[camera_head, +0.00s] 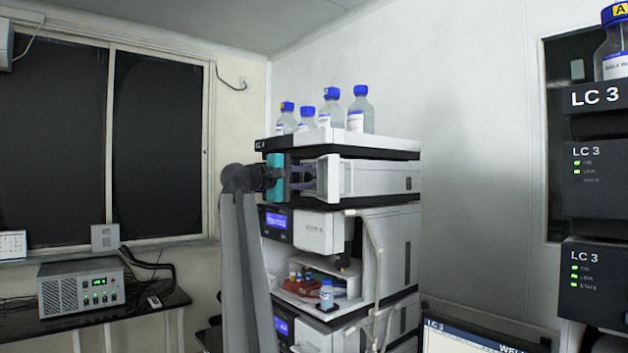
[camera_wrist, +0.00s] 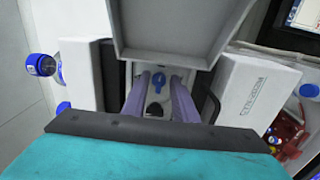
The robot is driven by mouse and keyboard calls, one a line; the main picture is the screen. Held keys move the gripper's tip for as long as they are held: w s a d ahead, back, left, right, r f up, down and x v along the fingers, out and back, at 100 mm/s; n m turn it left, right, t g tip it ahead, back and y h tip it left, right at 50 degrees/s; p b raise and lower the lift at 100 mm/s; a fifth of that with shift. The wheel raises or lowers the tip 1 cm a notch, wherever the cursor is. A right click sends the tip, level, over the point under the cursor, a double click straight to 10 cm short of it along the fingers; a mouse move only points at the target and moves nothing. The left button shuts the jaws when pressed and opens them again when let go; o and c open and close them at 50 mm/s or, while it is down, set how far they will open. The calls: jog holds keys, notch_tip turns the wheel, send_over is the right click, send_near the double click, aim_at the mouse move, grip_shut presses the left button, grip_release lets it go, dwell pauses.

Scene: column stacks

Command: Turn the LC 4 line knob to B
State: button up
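The LC 4 stack (camera_head: 345,140) stands in the middle of the head view, with an LC 4 label on its top tray. My gripper (camera_head: 312,178) is at the front of its upper module, beside a light grey panel that stands out from the front. In the wrist view a small blue knob (camera_wrist: 158,81) sits in a recess. My purple fingers (camera_wrist: 160,83) reach into the recess, one on each side of the knob. They are open, with a visible gap to it. The knob is hidden in the head view, and its position letters are not readable.
Blue-capped bottles (camera_head: 360,110) stand on top of the stack. The grey panel (camera_wrist: 170,30) is close above the fingers in the wrist view. An open bay with vials (camera_head: 326,294) is lower down. The LC 3 stack (camera_head: 597,180) is at the right.

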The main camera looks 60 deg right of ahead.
jog(key=b+v, duration=0.2)
jog(key=v, duration=1.1)
jog(key=shift+a+b, duration=0.25)
jog(key=shift+b, duration=0.1)
jog(key=shift+w, duration=0.15)
